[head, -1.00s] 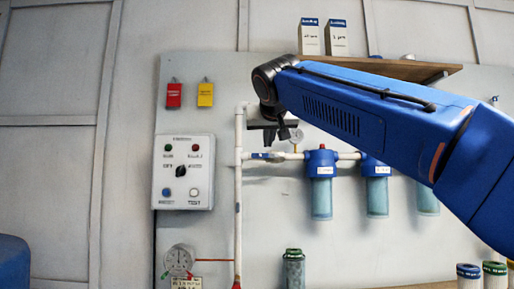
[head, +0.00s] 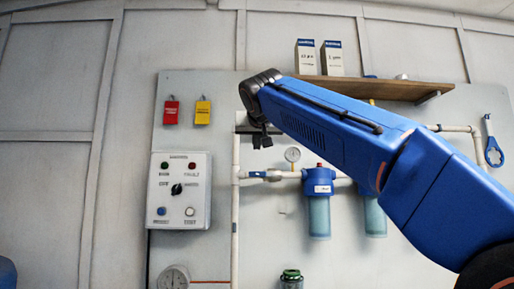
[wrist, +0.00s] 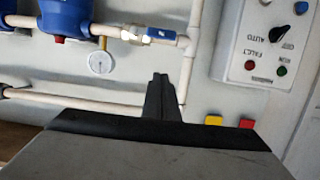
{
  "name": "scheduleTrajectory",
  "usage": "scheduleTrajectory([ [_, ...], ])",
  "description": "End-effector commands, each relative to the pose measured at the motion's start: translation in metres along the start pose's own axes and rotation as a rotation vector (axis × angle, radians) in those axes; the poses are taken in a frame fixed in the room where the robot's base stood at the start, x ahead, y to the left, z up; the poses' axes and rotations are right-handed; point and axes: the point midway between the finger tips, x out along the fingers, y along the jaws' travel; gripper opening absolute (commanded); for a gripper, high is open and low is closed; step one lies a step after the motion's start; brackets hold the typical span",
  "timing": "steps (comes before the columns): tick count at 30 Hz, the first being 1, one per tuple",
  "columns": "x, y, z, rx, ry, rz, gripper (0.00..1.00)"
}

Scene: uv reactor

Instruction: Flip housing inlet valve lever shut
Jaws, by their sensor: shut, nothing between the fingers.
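The housing inlet valve (head: 273,175) sits on the horizontal white pipe left of the first blue-capped filter housing (head: 319,205). Its blue lever (head: 257,174) appears to lie along the pipe. In the wrist view, which is turned over, the blue lever (wrist: 163,35) shows near the pipe corner, beside the metal valve body (wrist: 134,36). My gripper (head: 262,142) is in front of the board, above the valve in the head picture. In the wrist view my gripper's fingers (wrist: 159,78) are together and empty, apart from the lever.
A pressure gauge (head: 292,154) is close by on the right. The control box (head: 181,190) is at left, below red (head: 171,112) and yellow (head: 202,112) tags. A shelf (head: 385,88) with boxes is above my arm. A blue wrench (head: 491,142) hangs at far right.

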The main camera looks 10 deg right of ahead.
Motion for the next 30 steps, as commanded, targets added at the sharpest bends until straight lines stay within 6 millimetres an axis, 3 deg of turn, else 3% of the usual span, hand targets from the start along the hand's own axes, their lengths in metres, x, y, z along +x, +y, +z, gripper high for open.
scheduleTrajectory([
  [6,0.039,0.000,0.001,0.000,-0.002,0.002,0.00],
  [15,0.076,0.001,0.001,0.001,-0.002,0.002,0.00],
  [30,0.085,0.000,0.037,0.000,-0.001,0.000,0.00],
])
